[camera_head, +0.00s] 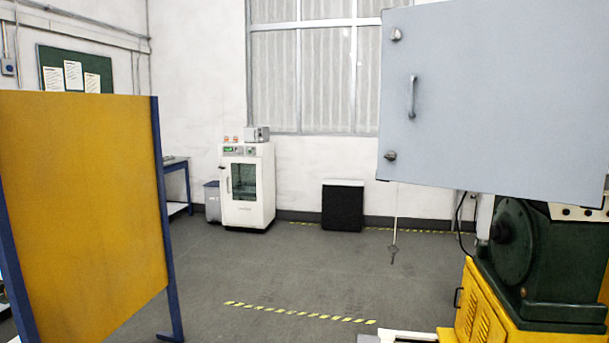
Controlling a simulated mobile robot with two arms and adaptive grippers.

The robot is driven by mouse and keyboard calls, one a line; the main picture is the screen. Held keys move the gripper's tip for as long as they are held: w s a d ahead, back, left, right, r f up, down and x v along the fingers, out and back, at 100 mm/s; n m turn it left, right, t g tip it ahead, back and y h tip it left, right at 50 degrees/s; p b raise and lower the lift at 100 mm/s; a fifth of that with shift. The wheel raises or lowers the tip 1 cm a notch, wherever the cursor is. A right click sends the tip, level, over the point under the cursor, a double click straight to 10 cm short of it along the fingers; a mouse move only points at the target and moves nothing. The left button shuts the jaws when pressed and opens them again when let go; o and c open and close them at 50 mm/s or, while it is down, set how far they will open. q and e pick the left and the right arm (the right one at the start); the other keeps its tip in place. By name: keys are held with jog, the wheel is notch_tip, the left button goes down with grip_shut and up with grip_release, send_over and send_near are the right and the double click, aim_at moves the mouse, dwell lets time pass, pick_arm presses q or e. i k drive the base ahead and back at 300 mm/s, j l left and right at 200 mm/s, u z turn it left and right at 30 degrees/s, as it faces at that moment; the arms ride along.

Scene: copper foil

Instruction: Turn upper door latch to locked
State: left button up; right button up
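A light grey door (490,100) fills the upper right, its top cut off by the picture edge. The upper latch (396,34) sits close to the upper left corner. The lower latch (390,155) sits near the lower left corner. A vertical bar handle (411,97) is between them. The latches are small, and I cannot tell how far the upper one is turned. Neither of my grippers is in view.
A green machine (545,255) on a yellow base (485,315) stands below the door. A yellow panel (80,215) with blue posts blocks the left. A white cabinet (247,205) and a black bin (342,206) stand by the back wall. The middle floor is clear.

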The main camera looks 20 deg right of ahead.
aim_at(396, 34)
jog(key=z, duration=1.5)
